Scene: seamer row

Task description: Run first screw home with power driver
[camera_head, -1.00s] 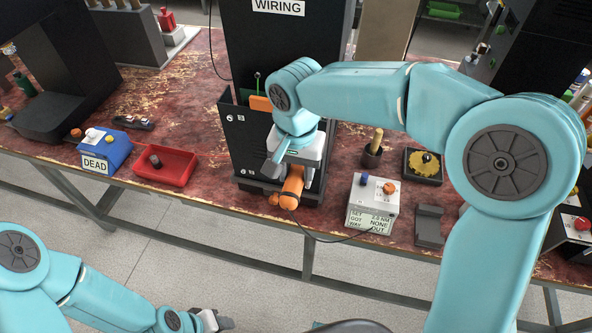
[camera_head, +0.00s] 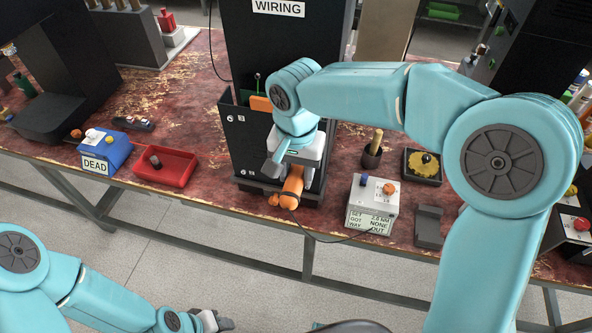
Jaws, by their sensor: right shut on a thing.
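My right gripper (camera_head: 293,172) is shut on the orange power driver (camera_head: 291,189) in front of the black panel (camera_head: 240,142) under the WIRING sign. The driver's cable runs down and right toward the white controller box (camera_head: 372,202), whose display reads SET 2.0 NM, GOT NONE, WAY OUT.
A red tray (camera_head: 165,168) with a dark piece in it and a blue box marked DEAD (camera_head: 105,152) are on the left. The bench front edge is below.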

